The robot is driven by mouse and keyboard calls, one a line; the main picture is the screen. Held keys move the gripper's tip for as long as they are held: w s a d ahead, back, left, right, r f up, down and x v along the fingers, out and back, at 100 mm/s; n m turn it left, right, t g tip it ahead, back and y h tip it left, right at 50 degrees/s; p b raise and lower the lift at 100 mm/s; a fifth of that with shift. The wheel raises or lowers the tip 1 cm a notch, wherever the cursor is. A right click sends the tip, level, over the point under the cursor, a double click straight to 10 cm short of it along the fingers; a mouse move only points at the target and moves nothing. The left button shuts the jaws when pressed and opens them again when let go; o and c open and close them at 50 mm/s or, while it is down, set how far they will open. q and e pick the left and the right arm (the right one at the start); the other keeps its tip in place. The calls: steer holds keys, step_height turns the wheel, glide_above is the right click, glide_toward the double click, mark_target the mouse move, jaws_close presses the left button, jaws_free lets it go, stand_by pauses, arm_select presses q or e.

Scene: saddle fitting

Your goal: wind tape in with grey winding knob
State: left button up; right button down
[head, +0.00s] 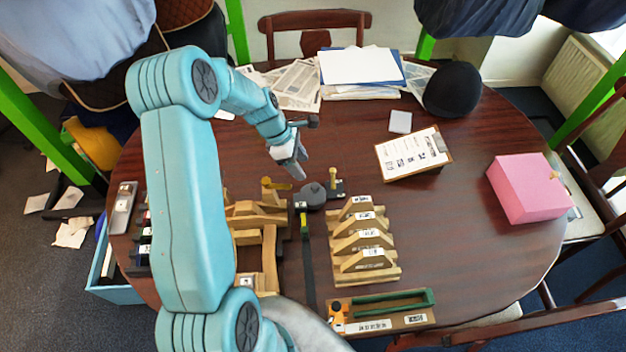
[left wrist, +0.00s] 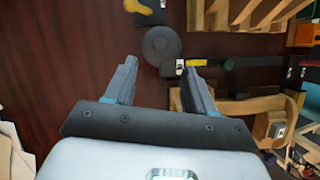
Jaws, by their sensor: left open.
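The dark grey round tape case (head: 310,195) sits on the table, between the wooden pieces and a small black block with a yellow peg (head: 333,178). It also shows in the left wrist view (left wrist: 162,45), just beyond my fingertips. A small raised round part on its top may be the grey winding knob; I cannot tell it clearly from the case. A dark tape strip (head: 308,270) runs from the case towards the near table edge. My left gripper (head: 297,172) is open and empty, above and short of the case; in the wrist view its fingers (left wrist: 160,72) stand apart. My right gripper is not in view.
Wooden stepped forms (head: 364,245) stand right of the tape, wooden brackets (head: 268,255) left of it. A tray with a green part (head: 385,310) lies at the front. A clipboard (head: 413,153), pink box (head: 530,187) and black cap (head: 453,90) lie farther right. The right middle table is clear.

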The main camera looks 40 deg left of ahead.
mark_target(314, 186)
arm_select(q)
steer(key=p+x, duration=0.1)
steer(key=x, duration=0.7)
steer(key=shift+f, duration=0.1)
steer(key=shift+w+d+f, duration=0.2)
steer(key=shift+d+f, duration=0.05)
steer(key=shift+f, duration=0.2)
steer(key=shift+s+a, duration=0.1)
steer(key=shift+a, duration=0.05)
steer(key=shift+c, duration=0.3)
jaws_close()
